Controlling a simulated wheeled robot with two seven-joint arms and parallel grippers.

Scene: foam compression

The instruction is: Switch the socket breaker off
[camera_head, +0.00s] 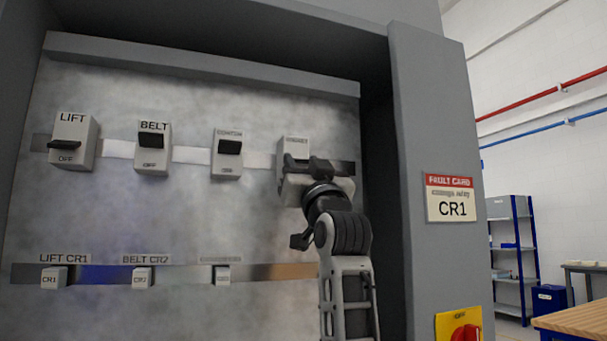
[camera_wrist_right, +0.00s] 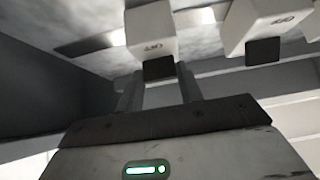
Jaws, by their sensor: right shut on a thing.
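The fourth breaker (camera_head: 293,146), at the right end of the upper row, is a white block with a label too blurred to read; by its place I take it for the socket breaker. My right gripper (camera_head: 308,168) is in front of it and covers its lower part. In the right wrist view a white breaker block (camera_wrist_right: 150,32) has its black lever (camera_wrist_right: 158,68) between the tips of my right gripper (camera_wrist_right: 158,84), which is shut on it. The lever's position is hidden in the head view. My left gripper is not in view.
LIFT (camera_head: 83,128), BELT (camera_head: 155,163) and a third breaker (camera_head: 228,168) stand to the left; LIFT's lever sits lower. Small relays, including CR1 (camera_head: 54,279), line the lower rail. The cabinet's right wall (camera_head: 430,110) bears a CR1 fault card (camera_head: 452,198) and a red knob (camera_head: 465,333).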

